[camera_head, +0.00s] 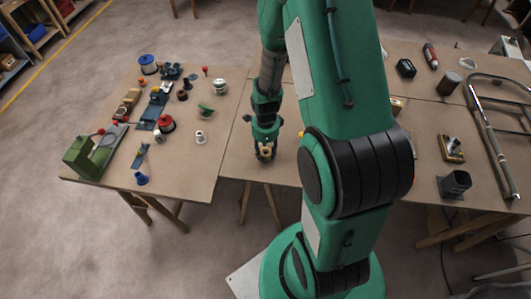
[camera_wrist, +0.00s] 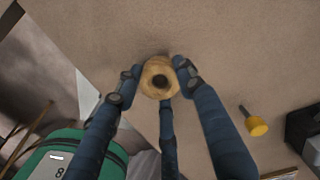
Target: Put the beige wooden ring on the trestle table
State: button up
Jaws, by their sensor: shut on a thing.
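The beige wooden ring (camera_wrist: 149,70) is between the fingers of my gripper (camera_wrist: 158,80) in the wrist view, its dark hole facing the camera. The fingers are shut on it. In the head view my gripper (camera_head: 265,154) points down over the middle trestle table (camera_head: 235,158), near its front edge, with the ring (camera_head: 267,151) small between the fingertips. The bare tabletop (camera_wrist: 225,55) is behind the ring in the wrist view. I cannot tell whether the ring touches the tabletop. My arm hides much of the middle table.
A yellow-headed piece (camera_wrist: 256,127) lies right of my gripper in the wrist view. The left table (camera_head: 205,175) carries several tools, spools and a green machine (camera_head: 84,157). Tabletop around my gripper is clear.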

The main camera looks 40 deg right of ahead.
aim_at(266, 153)
jog(key=shift+f, duration=0.3)
jog(key=shift+f, duration=0.15)
jog(key=o, duration=1.2)
jog(key=shift+c, duration=0.2)
notch_tip(266, 153, up, 12)
jog(key=p, duration=0.2)
jog(key=shift+r+p, duration=0.2)
jog(key=shift+p, duration=0.2)
